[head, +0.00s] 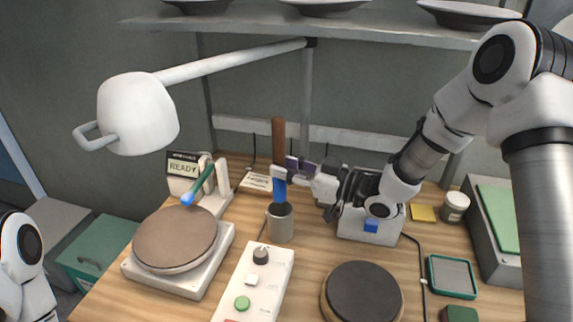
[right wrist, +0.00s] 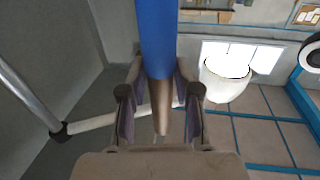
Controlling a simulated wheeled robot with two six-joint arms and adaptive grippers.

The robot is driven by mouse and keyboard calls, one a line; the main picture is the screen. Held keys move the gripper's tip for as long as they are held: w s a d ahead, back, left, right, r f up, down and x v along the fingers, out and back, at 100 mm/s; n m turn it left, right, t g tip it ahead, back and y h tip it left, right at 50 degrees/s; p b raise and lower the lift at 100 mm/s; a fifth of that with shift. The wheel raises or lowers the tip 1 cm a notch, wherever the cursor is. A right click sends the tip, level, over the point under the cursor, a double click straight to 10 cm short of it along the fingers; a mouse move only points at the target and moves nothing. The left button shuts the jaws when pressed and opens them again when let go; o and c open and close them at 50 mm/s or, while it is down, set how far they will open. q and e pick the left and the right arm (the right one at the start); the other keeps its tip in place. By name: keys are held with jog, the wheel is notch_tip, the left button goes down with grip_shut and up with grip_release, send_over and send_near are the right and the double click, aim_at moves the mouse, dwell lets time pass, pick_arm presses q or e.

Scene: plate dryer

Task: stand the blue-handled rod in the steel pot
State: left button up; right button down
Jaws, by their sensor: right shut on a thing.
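The blue-handled rod has a brown shaft (head: 278,140) pointing up and a blue handle (head: 279,191) pointing down. My right gripper (head: 284,172) is shut on it near where brown and blue meet. The rod is close to upright. The steel pot (head: 280,225) stands on the table directly below the handle. The handle's lower end meets the pot's rim in the picture; I cannot tell whether it is inside. My left gripper is out of view.
A green rod with a blue tip (head: 204,178) leans by the READY display (head: 183,167). A round brown plate (head: 176,238) is at left, a dark disc (head: 362,293) at front, a button panel (head: 256,280) between. A shelf (head: 330,28) spans the back.

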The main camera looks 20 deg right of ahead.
notch_tip(320, 180, down, 8)
jog(key=b, duration=0.5)
jog(key=shift+r, duration=0.1)
jog(key=c, duration=0.7)
grip_release()
jog(key=shift+c, duration=0.2)
jog(key=shift+d, duration=0.1)
jog(key=v, duration=0.7)
jog(key=shift+s, duration=0.2)
